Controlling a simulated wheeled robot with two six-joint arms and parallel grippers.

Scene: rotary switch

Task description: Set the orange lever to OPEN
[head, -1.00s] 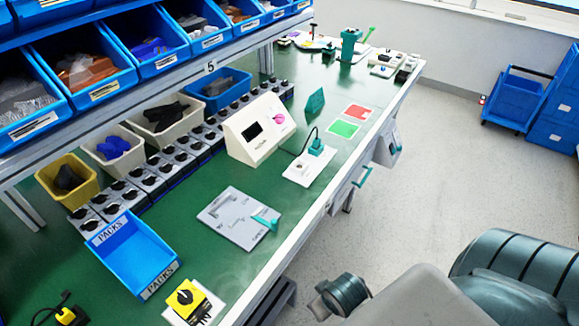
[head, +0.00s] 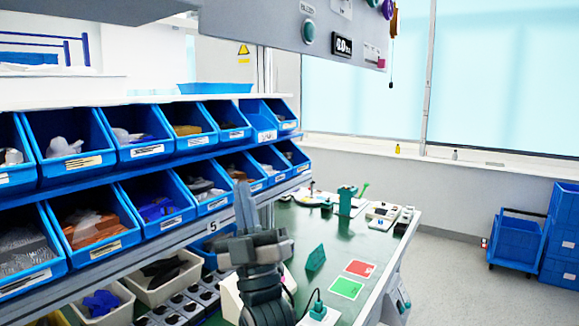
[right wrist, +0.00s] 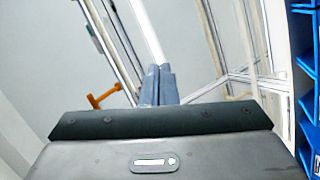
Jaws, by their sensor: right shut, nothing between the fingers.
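An orange lever-like part (right wrist: 103,96) shows in the right wrist view, left of my fingers. It is small and has a short crosspiece at its left end. I cannot read any OPEN marking by it. My right gripper (head: 242,190) points upward in the head view, in front of the blue bin shelves. Its fingers are together and empty, and they also show in the right wrist view (right wrist: 160,72). The gripper is apart from the orange part. My left gripper is in neither view.
A grey overhead panel (head: 290,22) with knobs and a small display spans the top. Blue bins (head: 150,205) fill the shelves at left. The green bench (head: 335,245) runs below with red and green squares. Open floor lies right, before a blue cart (head: 515,240).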

